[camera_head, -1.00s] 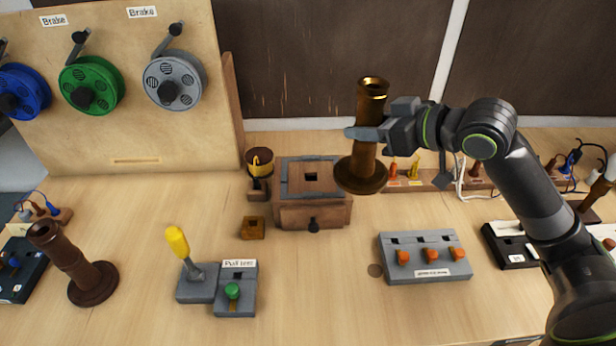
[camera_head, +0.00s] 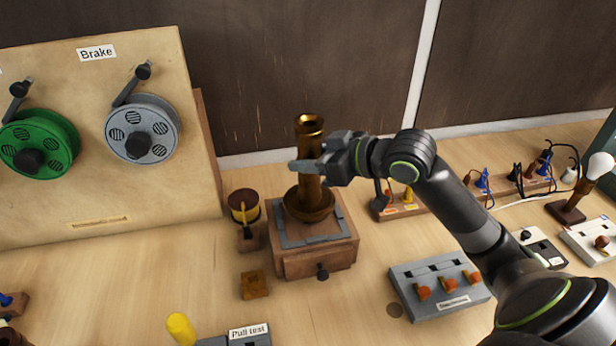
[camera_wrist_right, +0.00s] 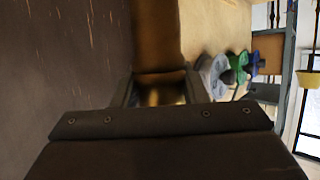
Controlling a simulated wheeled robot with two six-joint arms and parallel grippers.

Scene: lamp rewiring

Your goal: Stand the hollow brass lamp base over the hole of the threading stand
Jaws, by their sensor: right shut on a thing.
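The hollow brass lamp base (camera_head: 309,201) is upright over the middle of the threading stand (camera_head: 318,264), a wooden box with a grey-framed top and a small drawer knob. Its wide foot hides the stand's hole. I cannot tell whether the foot touches the top or hangs just above it. My right gripper (camera_head: 308,167) is shut around the base's column, coming in from the right. In the right wrist view the brass column (camera_wrist_right: 157,40) runs up between the fingers. My left gripper is not in view.
A spool with yellow thread (camera_head: 244,207) stands close left of the stand, and a small brass-brown block (camera_head: 254,285) lies in front. A grey box with orange levers (camera_head: 440,285) is at right. The reel board (camera_head: 100,130) stands at left.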

